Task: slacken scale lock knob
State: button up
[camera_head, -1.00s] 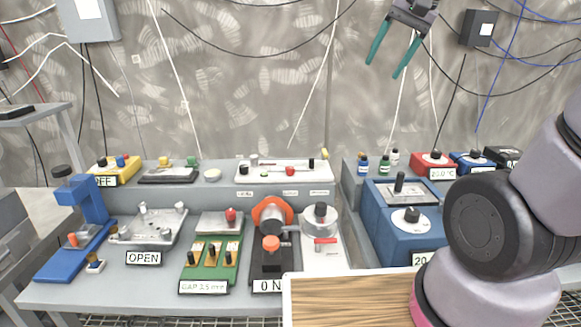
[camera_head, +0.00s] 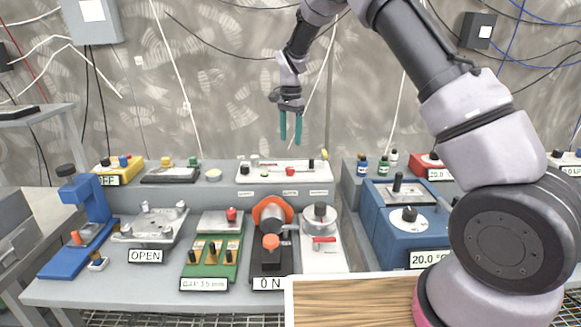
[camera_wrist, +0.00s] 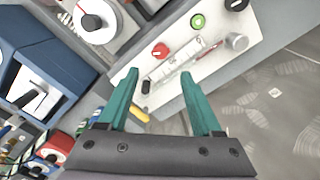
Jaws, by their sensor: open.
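The long white panel (camera_head: 275,177) lies on the raised back shelf, with a ruler-like slide, a red knob (camera_head: 290,171), a green button (camera_head: 264,174) and black knobs. It also shows in the wrist view, with the red knob (camera_wrist: 160,50), the green-ringed button (camera_wrist: 197,21), a black knob (camera_wrist: 146,87) and a grey cylindrical knob (camera_wrist: 237,42). No label marks which one is the scale lock knob. My gripper (camera_head: 291,138) is open and empty above this panel, fingers pointing down.
In front stand a white unit with a round dial (camera_head: 319,213), an orange-ringed device (camera_head: 272,212) and a green board (camera_head: 209,262). A blue box (camera_head: 405,220) is to the right, a blue stand (camera_head: 85,205) to the left. A wood-topped surface (camera_head: 350,300) is nearest. Air above the shelf is clear.

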aim_at(290, 168)
notch_tip(290, 168, down, 11)
jog(key=shift+a+f, duration=0.1)
jog(key=shift+f, duration=0.05)
dwell(0.4)
grip_shut()
